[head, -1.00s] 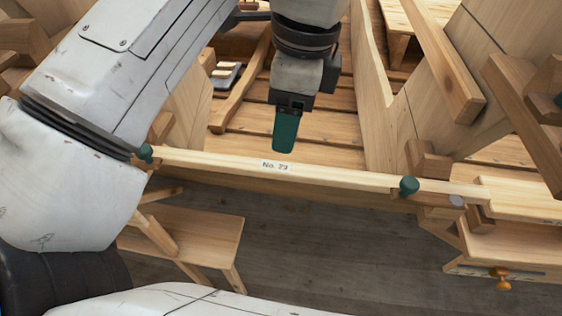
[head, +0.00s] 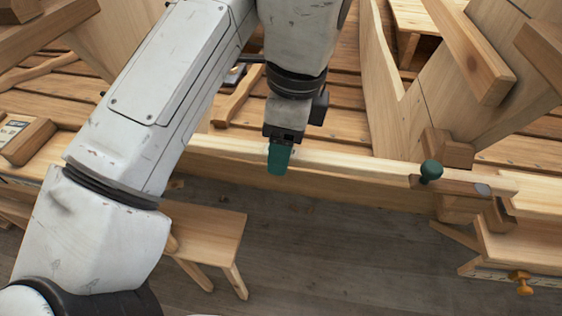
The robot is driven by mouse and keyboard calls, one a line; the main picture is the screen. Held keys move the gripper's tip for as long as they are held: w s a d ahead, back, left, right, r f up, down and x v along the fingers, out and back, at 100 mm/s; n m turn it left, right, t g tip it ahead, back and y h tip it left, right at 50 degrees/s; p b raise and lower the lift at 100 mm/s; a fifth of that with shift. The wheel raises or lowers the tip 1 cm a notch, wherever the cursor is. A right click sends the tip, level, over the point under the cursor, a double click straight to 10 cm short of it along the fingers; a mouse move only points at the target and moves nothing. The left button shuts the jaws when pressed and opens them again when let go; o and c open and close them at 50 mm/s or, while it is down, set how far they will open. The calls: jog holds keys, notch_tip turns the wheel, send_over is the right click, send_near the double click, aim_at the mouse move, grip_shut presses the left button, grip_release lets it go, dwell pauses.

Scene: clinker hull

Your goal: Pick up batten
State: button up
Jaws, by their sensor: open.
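The batten (head: 345,165) is a long pale wooden strip lying across the near side of the hull, level with my gripper. My gripper (head: 279,158) points down, its green finger over the middle of the batten and covering the place where its label was. Only one finger shows clearly; the other is hidden behind it. The jaws are open. I cannot tell whether the finger touches the batten. The left end of the batten is hidden behind my arm.
A green knob (head: 431,171) stands at the batten's right part, beside a wooden block (head: 449,148). A wooden bench (head: 210,238) stands below on the dark floor. A slanted frame timber (head: 470,52) rises at the right. An orange knob (head: 521,283) sits lower right.

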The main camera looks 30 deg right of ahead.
grip_shut()
dwell(0.7)
